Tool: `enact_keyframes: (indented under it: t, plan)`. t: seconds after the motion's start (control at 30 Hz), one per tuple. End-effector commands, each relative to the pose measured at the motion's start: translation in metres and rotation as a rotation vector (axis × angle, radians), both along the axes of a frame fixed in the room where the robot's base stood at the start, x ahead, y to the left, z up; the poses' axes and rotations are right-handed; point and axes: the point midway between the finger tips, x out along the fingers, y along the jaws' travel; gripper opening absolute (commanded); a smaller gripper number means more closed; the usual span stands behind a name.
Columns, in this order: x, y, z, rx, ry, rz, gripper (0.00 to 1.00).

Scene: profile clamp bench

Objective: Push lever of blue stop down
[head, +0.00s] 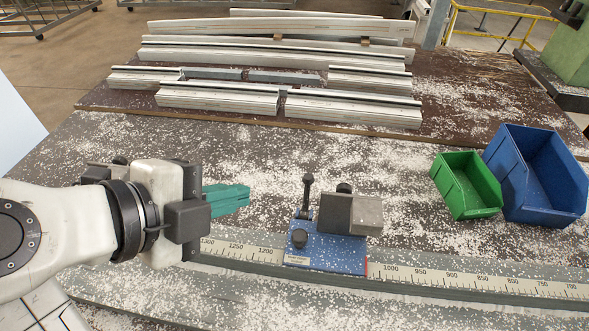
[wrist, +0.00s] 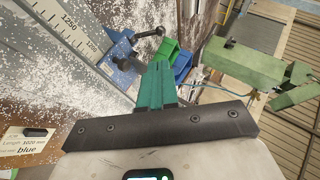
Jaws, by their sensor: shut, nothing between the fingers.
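The blue stop (head: 325,254) sits on the ruler rail in the middle of the head view, with a grey metal block (head: 351,214) on it. Its dark lever (head: 307,193) stands upright at the stop's back left, with a thicker knob on top. In the wrist view the blue stop (wrist: 121,50) and its lever (wrist: 147,35) show beyond the fingertips, up and to the left. My gripper (head: 248,195) has teal fingers that are shut and empty. It points right, left of the lever at about its height in the picture, apart from it. The fingers also show in the wrist view (wrist: 158,66).
The ruler rail (head: 470,285) runs along the bench front. A green bin (head: 468,190) and a blue bin (head: 540,180) stand at the right. Aluminium profiles (head: 352,108) lie at the back. Chips cover the bench. A card (wrist: 30,146) reading "Length 1020 mm" and "blue" shows.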

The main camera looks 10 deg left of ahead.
Motion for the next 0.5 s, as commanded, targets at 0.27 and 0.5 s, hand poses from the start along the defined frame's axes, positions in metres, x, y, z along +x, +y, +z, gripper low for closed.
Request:
enact_keyframes:
  t: [0.27,0.5]
  plan:
    - [-0.0009,0.0013,0.0012,0.004,-0.004,-0.002,0.00]
    - [0.0074,-0.0051,-0.0050,0.001,-0.002,-0.002,0.00]
